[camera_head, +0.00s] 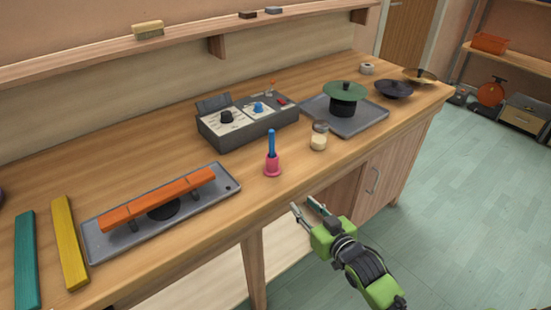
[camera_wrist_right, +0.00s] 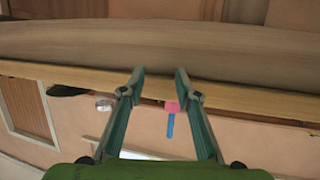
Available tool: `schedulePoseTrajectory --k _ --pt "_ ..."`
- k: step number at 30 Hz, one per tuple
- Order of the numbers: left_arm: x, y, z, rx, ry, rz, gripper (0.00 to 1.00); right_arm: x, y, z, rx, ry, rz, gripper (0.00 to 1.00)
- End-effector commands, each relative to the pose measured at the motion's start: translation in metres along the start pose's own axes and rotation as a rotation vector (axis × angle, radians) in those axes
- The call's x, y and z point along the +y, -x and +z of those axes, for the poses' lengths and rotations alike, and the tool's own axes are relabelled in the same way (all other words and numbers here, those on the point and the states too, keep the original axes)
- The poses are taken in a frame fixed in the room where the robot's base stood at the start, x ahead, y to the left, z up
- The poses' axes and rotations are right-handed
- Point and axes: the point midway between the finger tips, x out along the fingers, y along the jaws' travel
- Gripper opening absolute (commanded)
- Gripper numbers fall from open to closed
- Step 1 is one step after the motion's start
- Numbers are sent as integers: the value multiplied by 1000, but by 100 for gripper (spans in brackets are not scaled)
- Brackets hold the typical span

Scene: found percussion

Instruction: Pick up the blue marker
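The blue marker (camera_head: 271,142) stands upright in a small pink holder (camera_head: 272,167) near the front edge of the workbench. In the right wrist view the marker (camera_wrist_right: 170,126) and the pink holder (camera_wrist_right: 171,107) show between the fingers, with the marker pointing down in the picture. My right gripper (camera_head: 302,203) is open and empty. In the head view it is in front of the bench edge, below and to the right of the marker, apart from it. My left gripper is not in view.
A glass jar (camera_head: 319,137) stands right of the holder. A grey box with dials (camera_head: 247,128) is behind it. An orange bar on a grey tray (camera_head: 98,240) lies left. A green disc on a black stand (camera_head: 345,92) is at the right. Bare bench surrounds the holder.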

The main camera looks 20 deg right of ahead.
Motion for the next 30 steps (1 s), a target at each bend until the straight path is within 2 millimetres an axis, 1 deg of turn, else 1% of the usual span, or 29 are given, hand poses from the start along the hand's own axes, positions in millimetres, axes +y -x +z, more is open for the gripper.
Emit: schedulePoseTrajectory --k 1,3,12,15,17,20,30 --pt "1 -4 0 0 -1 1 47 -2 2 -14 30 2 -7 30" --pt "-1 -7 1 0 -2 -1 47 -5 5 -33 67 3 -16 30" --pt "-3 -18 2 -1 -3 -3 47 -22 29 -108 216 9 -61 30" --pt "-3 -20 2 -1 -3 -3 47 -26 36 -125 250 11 -73 30" --pt "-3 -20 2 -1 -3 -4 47 -28 36 -132 260 11 -76 30" --pt "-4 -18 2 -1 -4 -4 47 -29 28 -137 264 9 -77 30" --pt "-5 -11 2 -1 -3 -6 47 -34 -29 -152 263 10 -76 30"
